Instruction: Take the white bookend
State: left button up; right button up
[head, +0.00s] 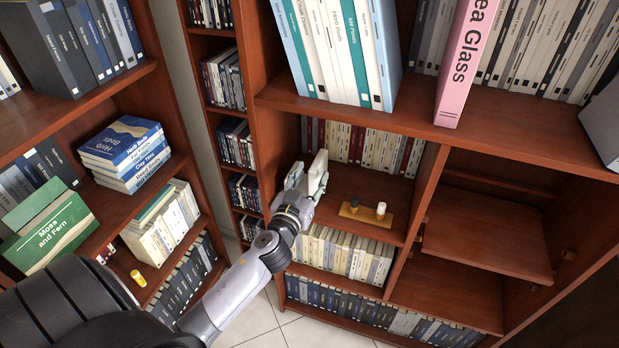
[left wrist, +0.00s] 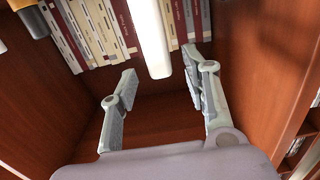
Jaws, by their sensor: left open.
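The white bookend (head: 318,172) stands on the middle shelf of the brown bookcase, near its left side and in front of a row of books. In the left wrist view the bookend (left wrist: 152,38) shows as a narrow white upright, between the lines of the two fingers and around their tips. My left gripper (head: 307,180) reaches into this shelf and is open, with its fingers on either side of the bookend. In the left wrist view a gap shows between the bookend and each finger of the gripper (left wrist: 160,64). My right gripper is not in view.
A small wooden tray (head: 352,216) with a dark and a white cylinder stands to the right on the same shelf. Books (head: 365,148) line the back. A shelf divider (head: 424,190) stands farther right. A pink book (head: 459,70) projects on the shelf above.

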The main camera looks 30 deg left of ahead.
aim_at(319, 159)
pick_arm(q)
jog(key=p+x, duration=0.1)
jog(key=x, duration=0.5)
jog(key=shift+w+a+f, duration=0.1)
jog(key=shift+w+f, duration=0.05)
jog(key=shift+w, duration=0.2)
jog(key=shift+s, duration=0.1)
jog(key=shift+c, duration=0.5)
grip_shut()
